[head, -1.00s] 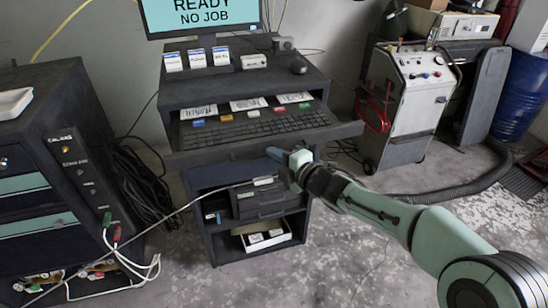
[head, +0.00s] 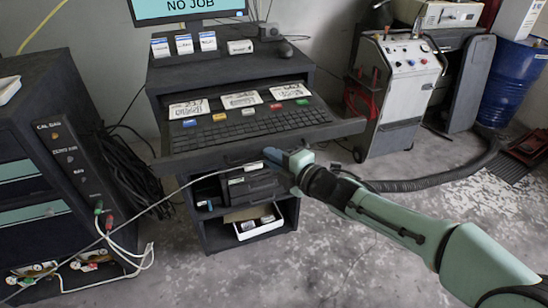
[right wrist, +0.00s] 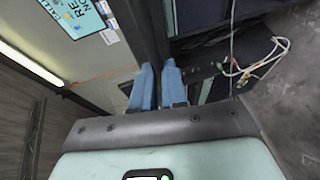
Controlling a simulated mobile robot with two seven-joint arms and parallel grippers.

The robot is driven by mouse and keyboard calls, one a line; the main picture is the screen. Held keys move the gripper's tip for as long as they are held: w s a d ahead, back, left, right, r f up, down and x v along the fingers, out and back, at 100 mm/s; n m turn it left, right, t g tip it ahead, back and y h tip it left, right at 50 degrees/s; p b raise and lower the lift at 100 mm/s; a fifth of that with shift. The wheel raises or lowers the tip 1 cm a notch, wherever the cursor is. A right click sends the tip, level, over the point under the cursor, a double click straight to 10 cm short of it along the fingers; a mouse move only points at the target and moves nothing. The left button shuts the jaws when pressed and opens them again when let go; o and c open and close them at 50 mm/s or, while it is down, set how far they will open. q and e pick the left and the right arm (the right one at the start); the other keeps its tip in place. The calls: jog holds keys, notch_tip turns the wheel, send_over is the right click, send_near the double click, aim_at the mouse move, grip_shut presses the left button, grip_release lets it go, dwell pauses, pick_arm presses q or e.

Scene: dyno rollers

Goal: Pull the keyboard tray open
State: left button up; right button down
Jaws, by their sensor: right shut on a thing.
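The keyboard tray (head: 215,159) is a dark slide-out shelf under the desk top, standing out toward me. On it are a black keyboard (head: 250,125), several coloured tabs and three white cards (head: 240,100), now fully in sight. My right gripper (head: 274,156) is at the middle of the tray's front edge, with its blue fingers closed there. In the right wrist view the blue fingers (right wrist: 158,84) sit on either side of the dark front strip. The exact part between the fingertips is hidden. My left gripper is not in view.
A dark cabinet (head: 40,150) with cables stands at the left. A grey wheeled machine (head: 398,85) stands right of the desk, with a blue drum (head: 512,85) beyond. A black hose (head: 430,182) lies on the floor. Below the tray are shelves with a white box (head: 258,229).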

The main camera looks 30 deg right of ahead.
jog(key=c, duration=1.2)
grip_release()
jog(key=p+v, duration=0.3)
jog(key=v, duration=1)
jog(key=shift+s+r+p, duration=0.1)
jog(key=shift+s+p, duration=0.1)
jog(key=shift+p, duration=0.1)
